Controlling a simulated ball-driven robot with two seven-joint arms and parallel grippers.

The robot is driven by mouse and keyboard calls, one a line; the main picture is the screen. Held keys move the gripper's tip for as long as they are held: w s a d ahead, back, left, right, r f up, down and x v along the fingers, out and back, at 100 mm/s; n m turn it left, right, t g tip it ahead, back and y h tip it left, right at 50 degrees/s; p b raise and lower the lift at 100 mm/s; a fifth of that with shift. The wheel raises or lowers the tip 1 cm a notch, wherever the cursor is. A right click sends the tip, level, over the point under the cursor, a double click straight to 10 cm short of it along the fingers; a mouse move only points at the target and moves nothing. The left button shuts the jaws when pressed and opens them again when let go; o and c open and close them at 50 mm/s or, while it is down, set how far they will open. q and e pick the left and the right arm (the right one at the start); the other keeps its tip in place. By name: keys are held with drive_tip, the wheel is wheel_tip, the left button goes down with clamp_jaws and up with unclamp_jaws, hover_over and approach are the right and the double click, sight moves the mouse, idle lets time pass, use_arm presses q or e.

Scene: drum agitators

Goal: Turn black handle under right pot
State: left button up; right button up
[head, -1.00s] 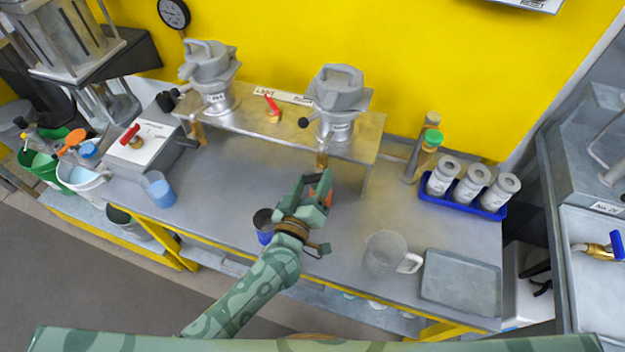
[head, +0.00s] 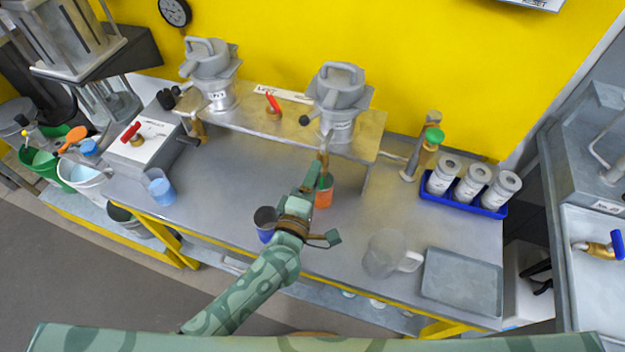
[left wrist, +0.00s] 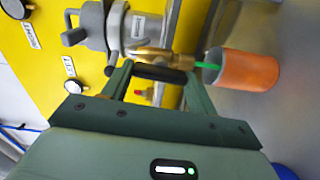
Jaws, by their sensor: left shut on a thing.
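The right pot (head: 338,95) is a grey metal vessel on the brass-coloured shelf; its lower part shows in the left wrist view (left wrist: 118,28). Below it is a brass valve (left wrist: 155,57) with a black handle (left wrist: 158,73). My left gripper (head: 318,168) is under the right pot. In the left wrist view my left gripper (left wrist: 160,80) is shut on the black handle, which lies across between the fingertips. An orange cup (head: 324,197) stands under the valve. A thin green line (left wrist: 207,65) runs from the valve's end to the cup. My right gripper is out of view.
A left pot (head: 208,65) and a red-handled lever (head: 272,103) are on the shelf (head: 250,121). A blue cup (head: 265,222) is close to my left forearm. A clear jug (head: 383,255), a grey tray (head: 461,278) and a blue rack (head: 465,205) stand to the right.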

use_arm(q)
drive_tip(key=shift+f+n, duration=0.1)
drive_tip(key=shift+n, duration=0.4)
drive_tip(key=o, duration=1)
drive_tip(key=v, duration=1.6)
drive_tip(key=shift+s+p, duration=0.25)
drive_tip(key=shift+p, duration=0.05)
